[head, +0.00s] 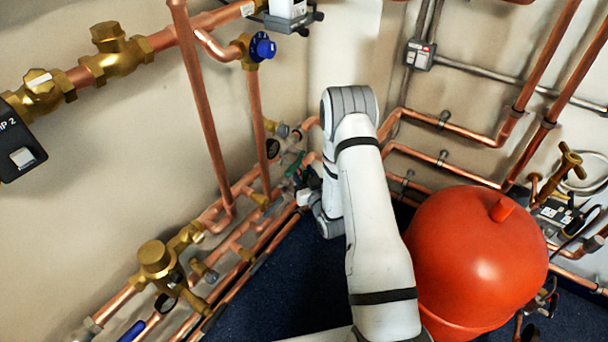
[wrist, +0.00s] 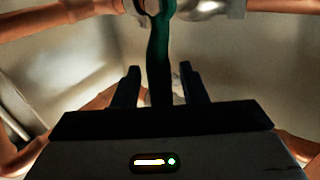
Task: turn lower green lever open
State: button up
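The green lever (wrist: 159,45) hangs down from a copper pipe fitting at the top middle of the wrist view. My gripper (wrist: 160,76) is open, with one dark finger on each side of the lever's lower part. A gap shows between the lever and each finger, so neither seems to touch it. The lever's lower end is hidden behind my gripper's body. In the head view, a small green lever (head: 294,165) shows beside the pipes in the corner. My gripper (head: 303,180) is next to it, small and partly hidden by my arm.
Copper pipes (head: 192,90) and brass valves (head: 155,257) run along the left wall. A blue-handled valve (head: 262,47) sits above the corner. A large red tank (head: 478,265) stands close to my arm's right. The dark blue floor (head: 290,285) is clear left of my arm.

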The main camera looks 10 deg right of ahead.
jog(key=shift+w+a, duration=0.1)
jog(key=shift+w, duration=0.1)
jog(key=shift+c, duration=0.5)
grip_shut()
